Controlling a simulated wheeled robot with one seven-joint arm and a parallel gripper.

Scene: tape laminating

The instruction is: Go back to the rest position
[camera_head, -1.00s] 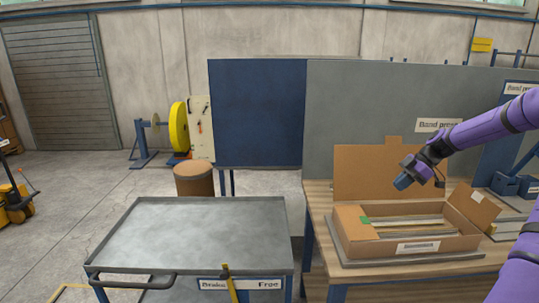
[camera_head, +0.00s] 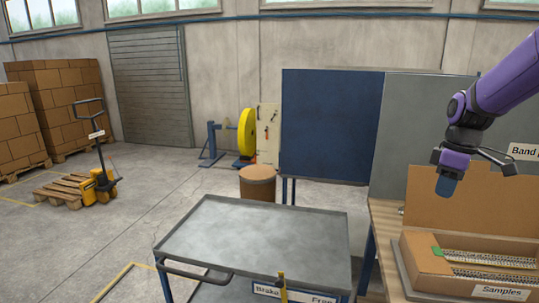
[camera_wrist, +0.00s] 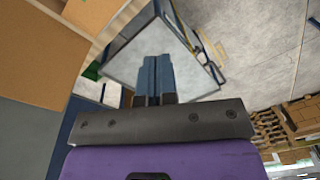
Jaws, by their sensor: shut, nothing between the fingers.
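My gripper (camera_head: 447,187) is at the right of the head view, on my purple arm, pointing down in the air.
The box stands on a wooden workbench (camera_head: 385,215) at the right. An empty grey trolley (camera_head: 255,235) stands to its left. A brown drum (camera_head: 258,187) is behind the trolley. A pallet truck (camera_head: 97,188) and stacked cartons (camera_head: 60,100) are at the far left, with open floor between.

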